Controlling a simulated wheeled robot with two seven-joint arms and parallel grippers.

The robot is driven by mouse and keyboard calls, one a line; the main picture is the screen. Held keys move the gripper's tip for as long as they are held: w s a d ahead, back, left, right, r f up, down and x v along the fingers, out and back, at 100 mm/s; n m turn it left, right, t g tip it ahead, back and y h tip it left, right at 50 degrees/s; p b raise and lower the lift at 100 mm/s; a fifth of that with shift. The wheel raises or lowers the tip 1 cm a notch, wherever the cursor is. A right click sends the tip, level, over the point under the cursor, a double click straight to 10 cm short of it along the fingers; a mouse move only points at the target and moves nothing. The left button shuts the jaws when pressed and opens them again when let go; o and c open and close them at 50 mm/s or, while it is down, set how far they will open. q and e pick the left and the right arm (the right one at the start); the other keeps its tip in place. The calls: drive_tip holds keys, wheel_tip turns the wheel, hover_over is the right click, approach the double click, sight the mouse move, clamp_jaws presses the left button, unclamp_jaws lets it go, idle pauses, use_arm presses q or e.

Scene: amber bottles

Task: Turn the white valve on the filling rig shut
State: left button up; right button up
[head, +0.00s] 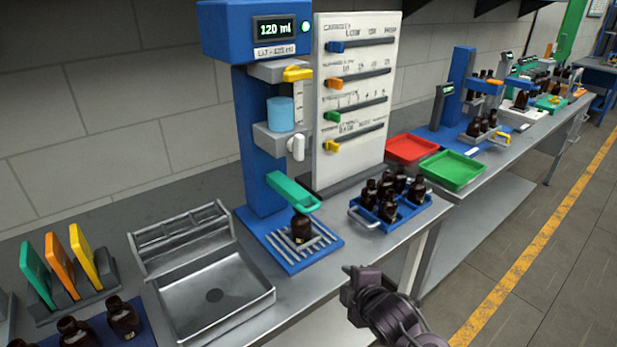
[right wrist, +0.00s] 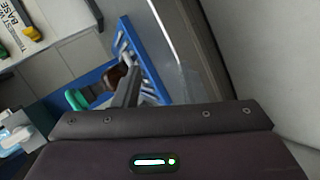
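The white valve (head: 296,148) sits on the front of a grey block on the blue filling rig (head: 255,150), below the blue liquid cylinder (head: 281,114). Its handle looks upright. My right gripper (head: 356,277) is low, in front of the bench edge, to the right of and well below the valve, touching nothing that I can see. In the right wrist view a dark finger (right wrist: 130,86) shows in front of the rig's blue base; whether the fingers are apart is unclear. My left gripper is not in view.
An amber bottle (head: 301,228) stands on the rig's drip grate under a green lever (head: 292,190). A blue crate of bottles (head: 365,217) stands to its right, a metal sink tray (head: 215,300) to its left. A white panel with sliders (head: 357,90) stands behind.

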drive_tip(key=w+a+r+n+t+y, duration=0.2)
drive_tip(key=w+r+n, duration=0.1)
drive_tip(key=r+n, duration=0.35)
drive_tip(key=w+a+r+n+t+y, duration=0.1)
drive_tip(key=w+a+r+n, duration=0.1)
drive_tip(key=w+r+n, duration=0.4)
drive_tip(key=n+y+p, duration=0.1)
drive_tip(key=n+y, duration=0.3)
drive_tip(key=n, duration=0.8)
approach(302, 147)
drive_tip(key=x, duration=0.2)
drive_tip(key=shift+m, duration=0.25)
drive_tip(key=p+x, duration=0.2)
drive_tip(key=x, duration=0.4)
drive_tip(key=shift+a+r+p, duration=0.1)
drive_tip(key=shift+p, duration=0.2)
drive_tip(key=shift+w+a, duration=0.3)
drive_tip(key=shift+w, duration=0.15)
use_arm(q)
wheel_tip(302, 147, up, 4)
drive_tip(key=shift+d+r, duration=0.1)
use_arm(e)
clamp_jaws()
